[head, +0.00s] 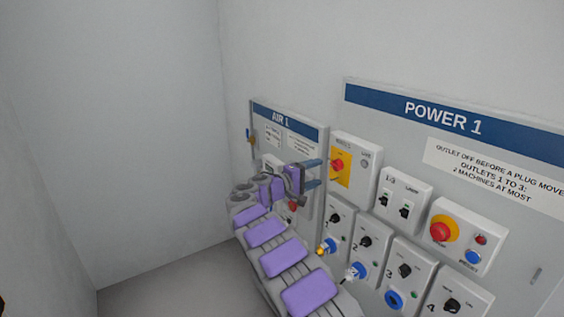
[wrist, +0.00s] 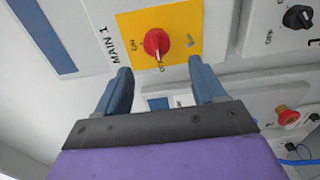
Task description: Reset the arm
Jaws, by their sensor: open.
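My arm reaches forward from the bottom of the head view, with purple pads on grey links. My gripper (head: 314,174) is open in front of the left part of the wall panels. In the wrist view its two blue fingers (wrist: 163,88) stand apart with nothing between them. Beyond them is the red rotary MAIN 1 switch (wrist: 156,42) on a yellow plate. That switch also shows in the head view (head: 337,165), just right of the fingertips. I cannot tell whether a finger touches the panel.
The AIR 1 panel (head: 262,122) is partly hidden behind my arm. The POWER 1 panel (head: 398,112) holds a red emergency button (head: 443,229), breakers (head: 403,200) and several outlets with black knobs, some with blue plugs (head: 359,270). Bare walls and floor (head: 170,280) lie free at left.

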